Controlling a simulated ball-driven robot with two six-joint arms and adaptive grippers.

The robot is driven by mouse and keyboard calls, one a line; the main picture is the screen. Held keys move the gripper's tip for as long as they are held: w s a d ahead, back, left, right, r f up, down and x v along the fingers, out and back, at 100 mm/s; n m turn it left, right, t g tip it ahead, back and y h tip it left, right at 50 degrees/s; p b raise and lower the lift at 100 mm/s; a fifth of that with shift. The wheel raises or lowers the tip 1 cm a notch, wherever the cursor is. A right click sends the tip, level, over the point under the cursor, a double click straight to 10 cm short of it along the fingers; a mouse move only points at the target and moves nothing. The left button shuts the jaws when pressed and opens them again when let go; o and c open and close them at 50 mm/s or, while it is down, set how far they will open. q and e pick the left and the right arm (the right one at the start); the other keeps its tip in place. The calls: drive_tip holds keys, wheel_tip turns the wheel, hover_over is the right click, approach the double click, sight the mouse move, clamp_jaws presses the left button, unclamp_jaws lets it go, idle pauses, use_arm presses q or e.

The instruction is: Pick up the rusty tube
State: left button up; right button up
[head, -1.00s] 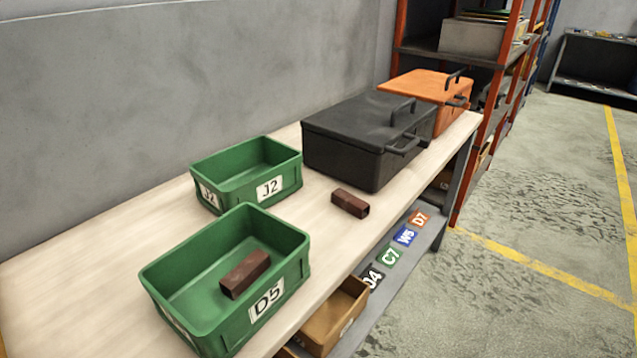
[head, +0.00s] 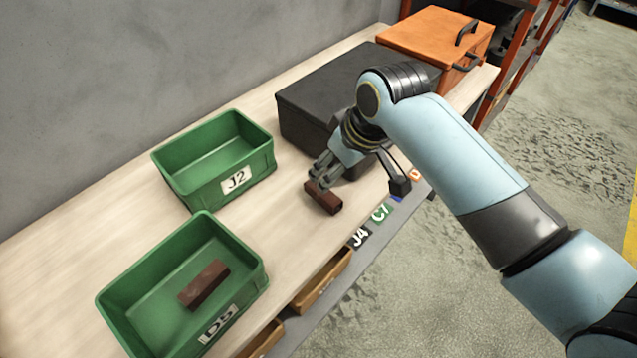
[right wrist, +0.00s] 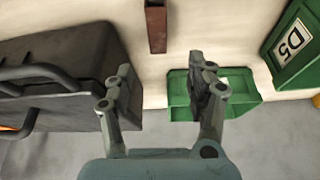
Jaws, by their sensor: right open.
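A rusty brown square tube (head: 323,198) lies on the bench in front of the black case, and it also shows at the top of the right wrist view (right wrist: 157,27). A second rusty tube (head: 204,285) lies inside the green bin D5. My right gripper (head: 320,178) is over the far end of the bench tube, which it partly hides in the head view. In the right wrist view the two fingers (right wrist: 160,80) are spread, with nothing between them; the tube lies beyond the tips. I cannot tell the exact gap. My left gripper is not in view.
Green bin D5 (head: 257,272) stands at the front left and empty green bin J2 (head: 262,163) behind it. A black lidded case (head: 300,115) is close beside my gripper, with an orange case (head: 425,40) beyond. The bench (head: 80,265) is clear at left.

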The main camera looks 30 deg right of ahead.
hover_over(327, 196)
wheel_tip(327, 196, down, 5)
drive_tip(key=shift+r+b, duration=0.15)
drive_tip(key=shift+b, duration=0.15)
drive_tip(key=shift+s+x, duration=0.15)
drive_tip(key=shift+x, duration=1.25)
drive_tip(key=shift+s+x, duration=0.2)
drive_tip(key=shift+x, duration=1.15)
drive_tip(key=shift+d+f, duration=0.2)
drive_tip(key=shift+f, duration=0.1)
clamp_jaws()
